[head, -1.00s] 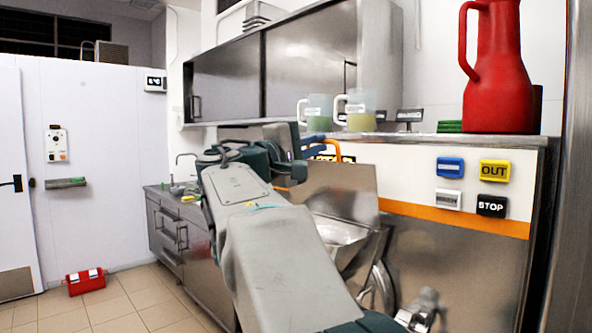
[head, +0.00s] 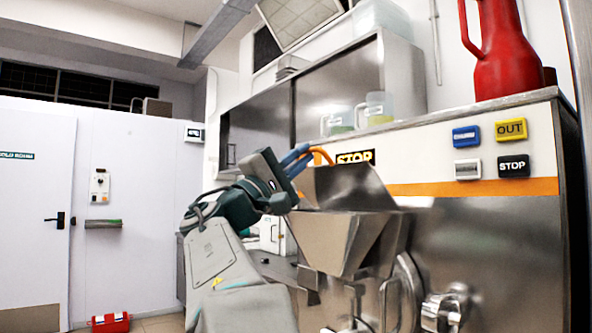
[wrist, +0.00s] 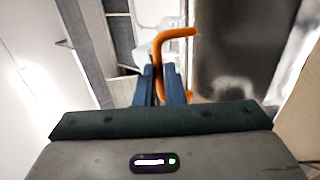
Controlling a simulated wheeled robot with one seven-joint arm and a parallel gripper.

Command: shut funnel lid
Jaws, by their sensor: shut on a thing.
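The metal funnel (head: 340,248) is on the front of the steel machine. Its metal lid (head: 350,188) stands raised at the funnel's back, tilted rather than lying flat over it. The orange lid handle (head: 321,152) rises at the lid's upper left. My gripper (head: 301,160) is at that handle, its blue fingers shut on it. In the wrist view the orange handle (wrist: 180,33) passes between the blue fingers of my gripper (wrist: 161,75). The funnel's inside is hidden from this low angle.
The machine front has blue, yellow, white and black buttons (head: 490,147). A red jug (head: 500,60) stands on its top, with clear measuring jugs (head: 376,108) farther left. A metal outlet (head: 445,308) sticks out below. A red box (head: 110,323) lies on the floor at left.

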